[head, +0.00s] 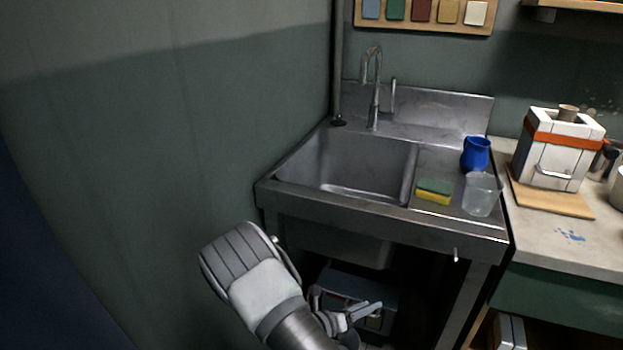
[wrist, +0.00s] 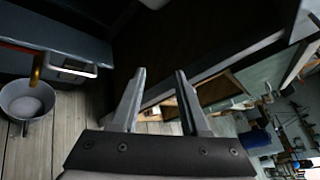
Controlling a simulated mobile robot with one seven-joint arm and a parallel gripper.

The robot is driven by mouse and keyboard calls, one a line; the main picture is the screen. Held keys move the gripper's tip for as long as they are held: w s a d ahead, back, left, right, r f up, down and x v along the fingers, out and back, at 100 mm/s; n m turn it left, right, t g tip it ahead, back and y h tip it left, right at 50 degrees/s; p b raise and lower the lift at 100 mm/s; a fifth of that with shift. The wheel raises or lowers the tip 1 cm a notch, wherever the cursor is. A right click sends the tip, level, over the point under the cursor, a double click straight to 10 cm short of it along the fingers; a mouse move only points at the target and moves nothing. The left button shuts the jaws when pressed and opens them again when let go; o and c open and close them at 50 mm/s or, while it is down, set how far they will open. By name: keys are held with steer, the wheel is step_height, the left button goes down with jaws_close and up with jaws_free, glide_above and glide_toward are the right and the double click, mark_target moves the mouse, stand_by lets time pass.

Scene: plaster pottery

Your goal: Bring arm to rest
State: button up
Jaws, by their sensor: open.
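My gripper (wrist: 160,74) is open and empty in the wrist view, with its two fingers apart and nothing between them. In the head view my gripper (head: 374,308) is low, in front of the sink unit (head: 340,207) and below its rim. My folded arm reaches up from the bottom edge, left of the gripper. The gripper appears apart from the sink, but its exact distance cannot be told.
A blue cup (head: 475,154), a clear cup (head: 481,195) and a sponge (head: 434,190) stand on the drainboard. A white kiln-like box (head: 557,155) stands on the right counter (head: 570,245). A grey bucket (wrist: 27,101) is on the floor. A green wall closes the left.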

steer(key=s+d+r+m+g+y, duration=0.25)
steer(key=s+r+m+g, duration=0.2)
steer(key=r+m, duration=0.5)
steer(key=s+d+r+m+g+y, duration=0.25)
steer(key=s+r+m, duration=0.35)
steer(key=r+m, duration=0.4)
steer(key=s+a+r+m+t+y, duration=0.2)
steer(key=s+r+m+y, duration=0.2)
steer(key=s+r+m, duration=0.35)
steer(key=s+a+r+m+t+y, duration=0.3)
steer(key=s+r+m+y, duration=0.1)
steer(key=s+r+m, duration=0.3)
step_height(320, 180, up, 20)
steer(key=p, duration=1.9)
steer(key=shift+n+g, duration=0.3)
steer(key=shift+n, duration=0.1)
steer(key=shift+d+f, duration=0.1)
steer(key=shift+f, duration=0.1)
